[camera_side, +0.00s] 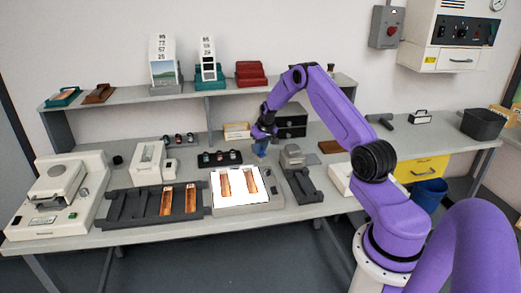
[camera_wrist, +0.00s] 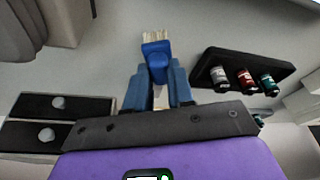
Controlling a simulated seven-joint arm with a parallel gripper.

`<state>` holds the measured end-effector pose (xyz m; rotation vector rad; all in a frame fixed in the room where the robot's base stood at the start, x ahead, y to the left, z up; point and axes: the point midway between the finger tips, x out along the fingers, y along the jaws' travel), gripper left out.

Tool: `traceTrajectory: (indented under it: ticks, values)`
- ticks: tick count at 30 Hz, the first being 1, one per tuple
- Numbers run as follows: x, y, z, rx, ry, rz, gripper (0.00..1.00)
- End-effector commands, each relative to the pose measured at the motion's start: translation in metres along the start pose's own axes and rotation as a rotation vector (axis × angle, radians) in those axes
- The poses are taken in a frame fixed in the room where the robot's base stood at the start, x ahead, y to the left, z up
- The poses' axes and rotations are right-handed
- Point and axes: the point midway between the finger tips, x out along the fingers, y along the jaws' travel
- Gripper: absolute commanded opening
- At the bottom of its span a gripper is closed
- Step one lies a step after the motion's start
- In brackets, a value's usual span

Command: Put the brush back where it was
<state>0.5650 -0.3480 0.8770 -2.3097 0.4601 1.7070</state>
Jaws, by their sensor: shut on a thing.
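The brush (camera_wrist: 155,52) has a blue handle and pale bristles. In the wrist view it sits between the two blue fingers of my gripper (camera_wrist: 158,80), bristles pointing away from the wrist. My gripper is shut on it. In the side view my gripper (camera_side: 261,150) hangs over the back-middle of the bench, behind the lit light box (camera_side: 284,203). There, the brush is too small to tell from the blue fingers. I cannot tell whether the bristles touch the bench.
A black tray of small canisters (camera_side: 236,160) stands left of my gripper. A black drawer cabinet (camera_side: 292,122) stands behind to the right. A grey device (camera_side: 292,156) and a dark holder (camera_side: 304,190) are at right. A long dark tray (camera_side: 130,207) lies at front left.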

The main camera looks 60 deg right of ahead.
Motion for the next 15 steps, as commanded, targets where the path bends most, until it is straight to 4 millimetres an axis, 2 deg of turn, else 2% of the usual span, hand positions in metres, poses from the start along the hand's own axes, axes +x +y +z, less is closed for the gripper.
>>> traceTrajectory:
  ticks: [3,15]
  values:
    - [0.0087,0.0000,0.0024,0.000,0.002,0.000,0.00]
    - [0.0126,-0.0003,0.0039,-0.001,0.001,0.000,0.00]
